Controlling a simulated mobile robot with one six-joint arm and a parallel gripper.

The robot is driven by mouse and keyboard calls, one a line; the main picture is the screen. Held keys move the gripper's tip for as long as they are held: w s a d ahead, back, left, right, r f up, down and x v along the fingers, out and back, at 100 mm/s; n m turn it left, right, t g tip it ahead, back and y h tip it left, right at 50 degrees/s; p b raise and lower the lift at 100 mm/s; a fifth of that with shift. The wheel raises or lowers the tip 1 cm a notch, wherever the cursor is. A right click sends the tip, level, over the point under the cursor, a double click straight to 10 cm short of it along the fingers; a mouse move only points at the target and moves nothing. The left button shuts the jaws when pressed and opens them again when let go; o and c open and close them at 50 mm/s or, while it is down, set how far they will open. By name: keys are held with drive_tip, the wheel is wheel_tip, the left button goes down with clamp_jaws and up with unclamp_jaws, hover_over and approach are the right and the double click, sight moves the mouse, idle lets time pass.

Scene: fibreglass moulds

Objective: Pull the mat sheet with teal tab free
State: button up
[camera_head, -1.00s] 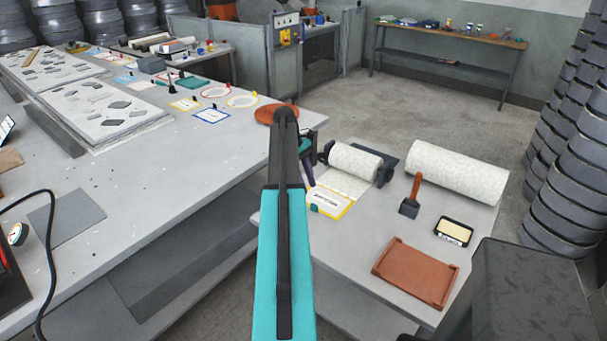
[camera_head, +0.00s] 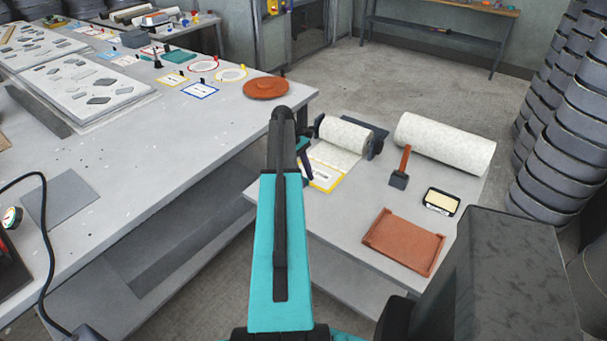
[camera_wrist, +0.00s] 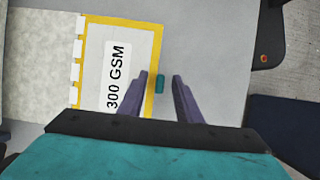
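The mat sheet (camera_wrist: 98,85) is pale with a yellow border and a "300 GSM" label. In the head view the sheet (camera_head: 321,176) lies on the right-hand table, in front of a mat roll (camera_head: 344,133) on a dark stand. In the wrist view several small white strips cross its left border towards the speckled mat (camera_wrist: 40,60). A teal tab (camera_wrist: 159,83) sits at its right edge. My gripper (camera_wrist: 160,77) is open, with purple fingers on either side of the tab in the picture. A gap shows on both sides; I cannot tell the height between.
A large loose roll (camera_head: 446,143), a brush (camera_head: 400,168), a cream pad in a black case (camera_head: 441,201) and a terracotta tray (camera_head: 403,242) share the table. A long workbench (camera_head: 150,180) stands at the left. Dark stacks stand at the right.

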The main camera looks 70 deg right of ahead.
clamp_jaws()
drive_tip(key=shift+w+a+r+p, duration=0.1)
drive_tip(key=shift+w+a+p, duration=0.3)
drive_tip(key=shift+a, duration=1.6)
drive_tip(key=shift+w+a+f+p, duration=0.15)
drive_tip(key=shift+w+a, duration=0.5)
drive_tip(key=shift+a, duration=1.4)
drive_tip(key=shift+w+a+r+p, duration=0.2)
drive_tip(key=shift+w+a, duration=0.35)
drive_tip(key=shift+a, duration=1.45)
idle(1.0)
